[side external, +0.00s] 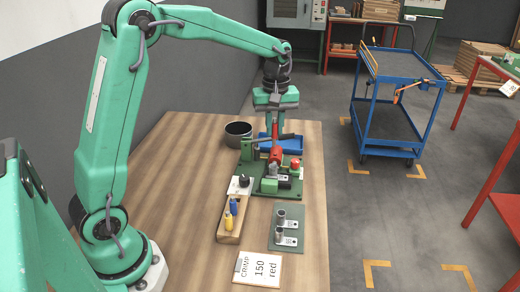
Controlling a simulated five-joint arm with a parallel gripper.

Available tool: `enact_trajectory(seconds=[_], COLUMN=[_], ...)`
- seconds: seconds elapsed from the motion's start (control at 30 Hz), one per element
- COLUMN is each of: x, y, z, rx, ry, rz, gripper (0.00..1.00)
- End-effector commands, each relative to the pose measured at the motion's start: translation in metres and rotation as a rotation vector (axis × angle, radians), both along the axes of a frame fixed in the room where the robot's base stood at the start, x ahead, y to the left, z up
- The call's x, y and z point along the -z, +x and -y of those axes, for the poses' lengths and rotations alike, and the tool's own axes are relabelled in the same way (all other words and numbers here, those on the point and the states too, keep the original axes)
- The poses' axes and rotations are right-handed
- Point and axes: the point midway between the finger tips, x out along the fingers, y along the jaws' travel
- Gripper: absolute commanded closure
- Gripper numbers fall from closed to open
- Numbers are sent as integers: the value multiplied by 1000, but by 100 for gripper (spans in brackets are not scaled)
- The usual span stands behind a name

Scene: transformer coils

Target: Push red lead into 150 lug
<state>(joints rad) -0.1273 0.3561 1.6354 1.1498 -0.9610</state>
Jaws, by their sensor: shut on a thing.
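My gripper (275,126) points down over the green crimping fixture (247,167). It is shut on the red lead (275,154), which hangs down roughly upright. The lead's lower end is close above a small grey metal part with a white label (283,182) in the fixture. I cannot tell whether they touch or which lug this is. Two grey lugs with white labels, one farther (281,216) and one nearer (279,233), stand on a separate green plate (296,211) in front. Their numbers are too small to read. A card reading "CRIMP 150 red" (258,268) lies at the table's front.
A red knob (295,163) sits right of the lead. A dark bar crosses behind my gripper. A blue tray (292,144) and a black pot (238,129) stand behind. A wooden block (229,236) holds yellow and blue tools. The table's left side is clear.

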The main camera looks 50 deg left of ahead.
Motion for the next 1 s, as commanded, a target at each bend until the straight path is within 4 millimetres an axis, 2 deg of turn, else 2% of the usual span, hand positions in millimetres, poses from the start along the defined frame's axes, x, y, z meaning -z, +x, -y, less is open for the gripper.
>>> enact_trajectory(seconds=[0.7, 1.0], x=[43, 55], y=[0, 0], z=[0, 0], rx=[1, 1], ry=[0, 0], rz=[-2, -1], gripper=[100, 100])
